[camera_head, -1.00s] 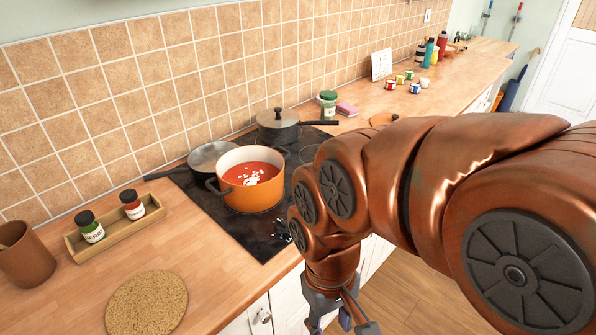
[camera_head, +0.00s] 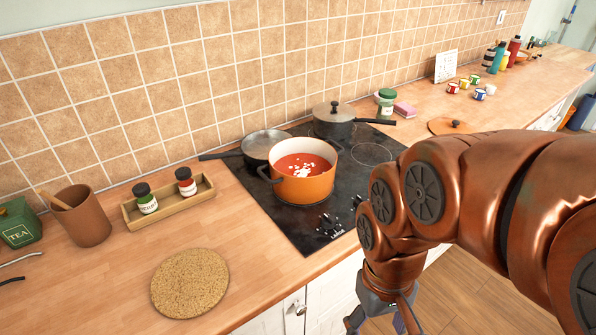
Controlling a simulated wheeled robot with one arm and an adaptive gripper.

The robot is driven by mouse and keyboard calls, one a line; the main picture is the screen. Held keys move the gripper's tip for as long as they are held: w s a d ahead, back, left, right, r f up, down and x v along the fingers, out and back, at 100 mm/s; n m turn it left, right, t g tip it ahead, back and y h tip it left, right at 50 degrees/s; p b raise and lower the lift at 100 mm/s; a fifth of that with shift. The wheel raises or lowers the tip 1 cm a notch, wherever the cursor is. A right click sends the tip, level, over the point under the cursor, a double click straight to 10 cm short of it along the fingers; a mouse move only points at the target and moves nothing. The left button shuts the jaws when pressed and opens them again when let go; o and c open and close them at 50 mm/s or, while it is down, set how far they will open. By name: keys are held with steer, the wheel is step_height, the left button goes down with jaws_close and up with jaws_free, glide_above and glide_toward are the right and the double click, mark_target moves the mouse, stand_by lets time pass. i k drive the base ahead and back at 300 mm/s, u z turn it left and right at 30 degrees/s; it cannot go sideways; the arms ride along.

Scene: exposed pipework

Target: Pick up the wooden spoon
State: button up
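A brown cylindrical pot (camera_head: 84,219) stands at the left of the counter. A thin wooden handle (camera_head: 56,200) sticks out of its top and leans left; it looks like the wooden spoon, with its other end hidden inside the pot. My gripper (camera_head: 378,325) hangs at the bottom of the picture, in front of the counter's edge and well to the right of the pot. Its fingertips are cut off by the frame, so I cannot tell how far apart they are. Nothing held is visible.
A wooden tray (camera_head: 172,210) with two spice jars stands right of the pot. A cork mat (camera_head: 190,283) lies in front. A green tea tin (camera_head: 18,224) is at the left edge. An orange pot of red soup (camera_head: 303,187) and two pans occupy the hob (camera_head: 300,228).

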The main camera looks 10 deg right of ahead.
mark_target(38, 191)
steer(key=u, duration=1.5)
steer(key=k, duration=0.5)
steer(key=u, duration=1.05)
steer(key=i, duration=0.7)
steer(key=z, duration=0.5)
